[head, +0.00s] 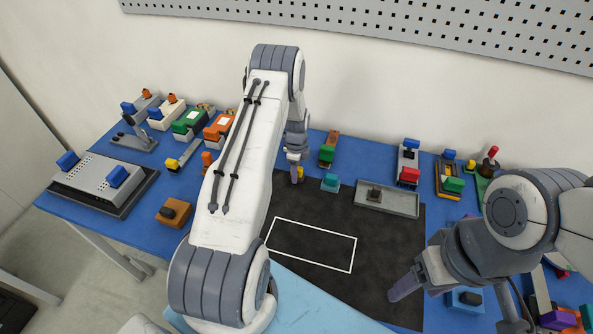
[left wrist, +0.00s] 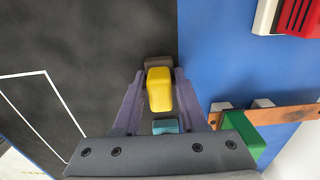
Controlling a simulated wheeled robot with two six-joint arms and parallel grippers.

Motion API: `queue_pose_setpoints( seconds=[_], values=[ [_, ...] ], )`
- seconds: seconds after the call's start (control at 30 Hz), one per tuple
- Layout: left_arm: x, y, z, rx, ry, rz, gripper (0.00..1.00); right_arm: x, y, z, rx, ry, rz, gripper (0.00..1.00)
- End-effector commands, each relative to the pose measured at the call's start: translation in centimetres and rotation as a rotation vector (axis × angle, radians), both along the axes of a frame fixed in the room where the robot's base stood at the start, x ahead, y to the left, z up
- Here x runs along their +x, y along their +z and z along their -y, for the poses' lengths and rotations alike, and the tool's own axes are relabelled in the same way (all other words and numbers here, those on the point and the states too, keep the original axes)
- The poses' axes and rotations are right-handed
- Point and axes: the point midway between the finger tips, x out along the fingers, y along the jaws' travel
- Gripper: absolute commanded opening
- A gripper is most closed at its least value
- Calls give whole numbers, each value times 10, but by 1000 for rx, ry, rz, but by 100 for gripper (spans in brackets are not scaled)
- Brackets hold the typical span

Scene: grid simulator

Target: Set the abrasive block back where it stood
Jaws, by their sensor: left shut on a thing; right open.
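My left gripper (head: 295,168) reaches down at the back of the dark mat. It is shut on a yellow-topped block (head: 301,174). In the left wrist view the yellow top (left wrist: 159,89) sits between the two purple fingers, with a brown-grey part (left wrist: 158,62) at its far end; I take it to be the abrasive block. I cannot tell whether it touches the mat. A teal block (head: 330,183) stands just to its right; it also shows in the left wrist view (left wrist: 165,126). My right gripper (head: 424,290) is open and empty over the mat's right side.
The dark mat (head: 310,205) bears a white outlined rectangle (head: 312,244) that is empty. A green block on a brown piece (head: 327,153) stands close behind. A grey tray (head: 387,200) lies to the right. Several tools line the blue table (head: 140,185) at left and right.

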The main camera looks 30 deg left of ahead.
Motion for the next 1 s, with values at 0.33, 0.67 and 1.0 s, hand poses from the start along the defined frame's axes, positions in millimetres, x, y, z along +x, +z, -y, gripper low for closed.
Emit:
queue_pose_setpoints(
  seconds=[0.33, 0.67, 1.0],
  values=[
    [0, -4, 0, 0, 0, 0, 60, 0, -4, 0, 0, 0, 0, 67],
    [0, -4, 0, 0, 0, 0, 71, 0, -4, 0, 0, 0, 0, 67],
    [2, 28, 0, 3, 0, 7, 71, 0, -20, 0, 0, 1, 0, 67]
  ],
)
